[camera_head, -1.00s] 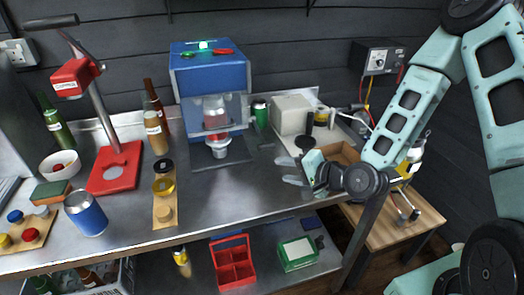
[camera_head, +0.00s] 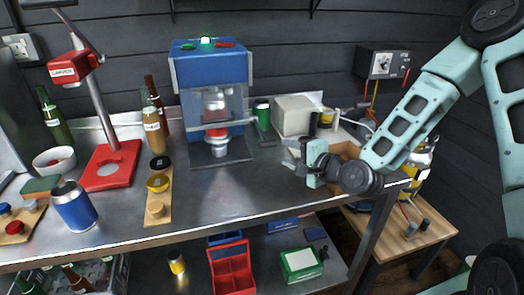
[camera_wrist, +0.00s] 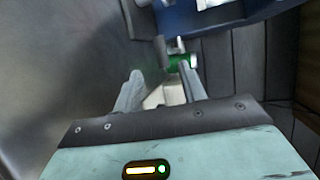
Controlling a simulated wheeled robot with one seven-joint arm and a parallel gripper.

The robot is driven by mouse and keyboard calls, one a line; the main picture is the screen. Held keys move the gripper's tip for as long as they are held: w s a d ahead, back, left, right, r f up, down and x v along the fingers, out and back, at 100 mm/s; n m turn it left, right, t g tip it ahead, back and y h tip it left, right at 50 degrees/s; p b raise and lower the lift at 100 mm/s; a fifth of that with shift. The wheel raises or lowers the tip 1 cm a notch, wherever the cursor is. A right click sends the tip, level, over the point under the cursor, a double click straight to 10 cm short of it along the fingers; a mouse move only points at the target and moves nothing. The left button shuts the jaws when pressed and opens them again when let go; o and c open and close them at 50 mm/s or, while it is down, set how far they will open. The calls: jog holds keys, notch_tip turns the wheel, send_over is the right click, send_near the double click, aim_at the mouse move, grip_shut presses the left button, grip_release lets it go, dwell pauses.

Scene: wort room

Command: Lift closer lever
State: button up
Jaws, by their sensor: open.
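The closer (camera_head: 74,66) is a red head on a slanted grey post at the left of the bench, on a red base plate (camera_head: 111,168). Its dark lever handle (camera_head: 47,3) sticks out at the top left, partly cut off by the picture edge. My gripper (camera_head: 288,155) is open and empty over the right part of the bench, well to the right of the closer. In the wrist view its two fingers (camera_wrist: 160,85) are apart with nothing held. The lever is not in the wrist view.
A blue machine (camera_head: 212,72) stands between closer and gripper. Bottles, a white bowl (camera_head: 54,160), a blue can (camera_head: 74,206) and a wooden strip with caps (camera_head: 158,218) stand around the closer. A pale box (camera_head: 294,115) is behind my gripper. The middle front bench is clear.

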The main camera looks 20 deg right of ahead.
aim_at(268, 145)
jog(key=p+x, duration=0.1)
jog(key=x, duration=1.1)
jog(key=shift+w+a+p, duration=0.1)
jog(key=shift+w+p, duration=0.05)
jog(key=shift+p, duration=0.25)
jog(key=shift+r, duration=0.15)
grip_shut()
